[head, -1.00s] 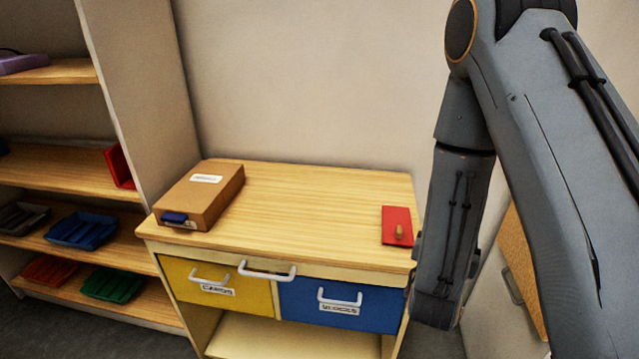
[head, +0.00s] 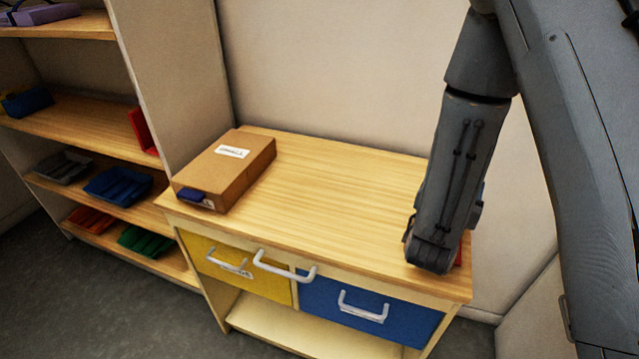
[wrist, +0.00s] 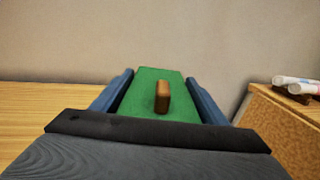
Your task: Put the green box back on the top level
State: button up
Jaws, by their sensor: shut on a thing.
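The green box (wrist: 149,85) shows in the wrist view, with a small brown wooden knob (wrist: 162,97) on its face. My gripper (wrist: 159,79) is shut on it, one blue finger along each side. In the head view the gripper and the green box are hidden behind my arm. The shelf unit stands at the left of the head view. Its highest visible board (head: 65,32) carries a purple box (head: 40,14).
A low cabinet (head: 340,190) bears a cardboard box (head: 225,172) at its left. Its right end is partly covered by my arm, with a sliver of red there. Lower shelves hold blue, red, grey and green trays. Pens (wrist: 296,83) lie at the wrist view's right.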

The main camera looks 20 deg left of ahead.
jog(key=w+a+r+y+b, duration=0.2)
jog(key=a+r, duration=0.1)
jog(key=a, duration=1.1)
notch_tip(320, 180, up, 3)
jog(key=n+y, duration=0.1)
jog(key=n, duration=0.1)
send_over(328, 193)
jog(key=shift+t, duration=0.3)
jog(key=shift+w+a+f+p, duration=0.1)
jog(key=shift+f+p, duration=0.45)
jog(key=shift+f, duration=4.2)
jog(key=shift+f, duration=0.15)
jog(key=o, duration=1.2)
jog(key=shift+f, duration=0.1)
jog(key=shift+c, duration=0.2)
jog(key=o, duration=0.4)
